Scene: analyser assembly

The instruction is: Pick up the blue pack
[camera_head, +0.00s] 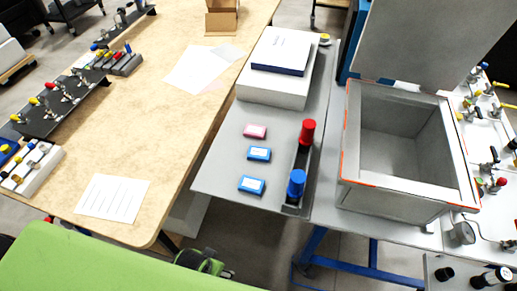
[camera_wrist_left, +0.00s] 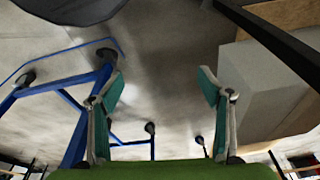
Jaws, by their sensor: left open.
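Two small flat blue packs lie on the grey table: one (camera_head: 259,153) in the middle of a row, the other (camera_head: 252,185) nearer the front edge. A pink pack (camera_head: 255,131) lies just behind them. My left gripper (camera_wrist_left: 160,82) is open and empty in the left wrist view, with teal pads on its fingers. The floor and blue table legs show beyond it, and no pack is in that view. A dark and green part low in the head view looks like this gripper, below the table's front edge. My right gripper is not in view.
A dark rack with a red-capped (camera_head: 308,132) and a blue-capped cylinder (camera_head: 296,184) stands right of the packs. A white box (camera_head: 272,88) is behind them. An open grey container (camera_head: 402,205) stands at the right. The grey table's left front corner (camera_head: 215,180) is clear.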

